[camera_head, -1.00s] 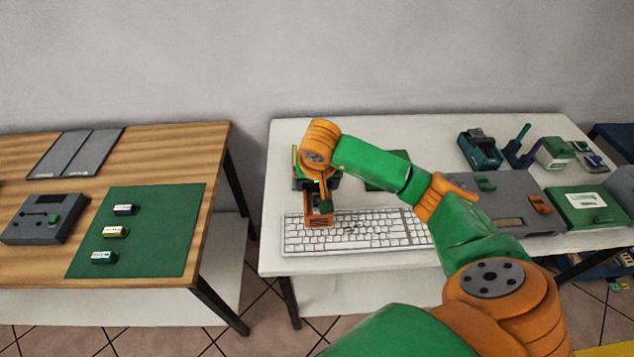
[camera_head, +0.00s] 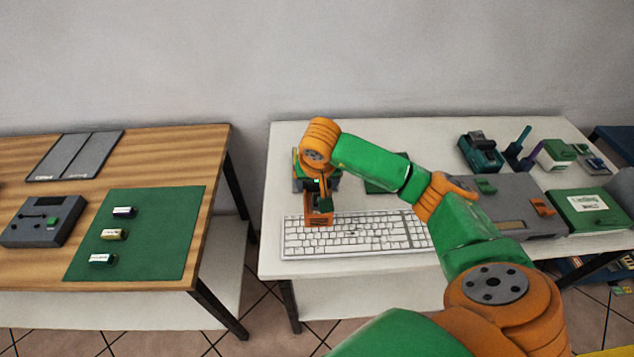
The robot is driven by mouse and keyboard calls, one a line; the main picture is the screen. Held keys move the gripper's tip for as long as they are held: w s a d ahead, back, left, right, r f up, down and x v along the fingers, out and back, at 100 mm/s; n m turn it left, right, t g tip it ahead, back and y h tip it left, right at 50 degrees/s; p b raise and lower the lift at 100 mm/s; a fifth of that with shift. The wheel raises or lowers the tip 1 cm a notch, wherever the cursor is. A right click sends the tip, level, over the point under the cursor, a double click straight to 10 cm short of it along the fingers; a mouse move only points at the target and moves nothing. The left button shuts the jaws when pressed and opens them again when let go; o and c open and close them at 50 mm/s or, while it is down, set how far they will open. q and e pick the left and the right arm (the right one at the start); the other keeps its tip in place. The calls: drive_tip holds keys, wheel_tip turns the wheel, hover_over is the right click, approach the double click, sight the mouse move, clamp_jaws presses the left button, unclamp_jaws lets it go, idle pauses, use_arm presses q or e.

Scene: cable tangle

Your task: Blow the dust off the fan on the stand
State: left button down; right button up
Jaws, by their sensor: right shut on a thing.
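My right gripper (camera_head: 319,213) is at the left part of the white table, above the back left edge of the keyboard. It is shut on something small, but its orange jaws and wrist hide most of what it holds. A dark object with green and yellow parts (camera_head: 297,172) shows just behind my wrist; it may be the fan on its stand, but my arm covers most of it and I cannot tell. No dust can be made out. My left gripper is not in view.
A white keyboard (camera_head: 355,236) lies in front of my gripper. A grey panel (camera_head: 500,195), a green box (camera_head: 588,210) and a teal device (camera_head: 480,152) stand to the right. A wooden table (camera_head: 150,150) with a green mat (camera_head: 140,230) is at left, across a gap.

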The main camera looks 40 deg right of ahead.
drive_tip(key=shift+r, duration=0.1)
idle(0.3)
wheel_tip(320, 180, up, 6)
drive_tip(key=p, duration=0.4)
drive_tip(key=shift+r+p, duration=0.1)
drive_tip(key=shift+p, duration=0.3)
drive_tip(key=shift+f, duration=0.2)
